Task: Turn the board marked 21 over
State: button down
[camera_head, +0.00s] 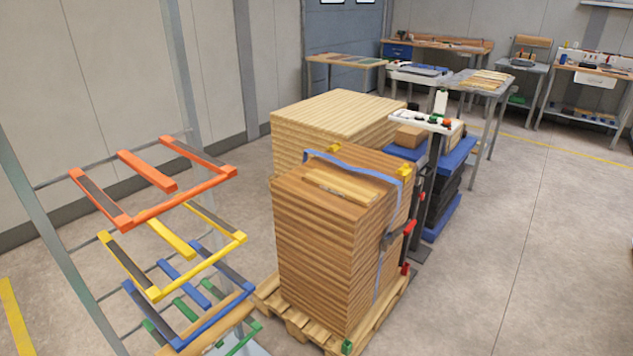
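No marking 21 can be read in this view, so I cannot tell which board bears it. A tall stack of brown boards (312,262) stands on a wooden pallet (296,319). A small light wooden piece (342,186) lies flat on top of this stack. A blue strap (350,166) runs over the top and hangs down the right side. Behind it is a second stack of lighter boards (340,112). My gripper is not in view.
A metal rack with red (180,204), yellow (200,264) and blue (217,320) arms stands at the left front. A post with a button panel (426,121) and red-handled clamps (408,229) are right of the stack. Workbenches (437,44) line the back. Floor at right is clear.

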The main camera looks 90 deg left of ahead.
aim_at(358, 194)
jog(key=u, duration=2.15)
jog(key=i, duration=2.75)
jog(key=u, duration=3.15)
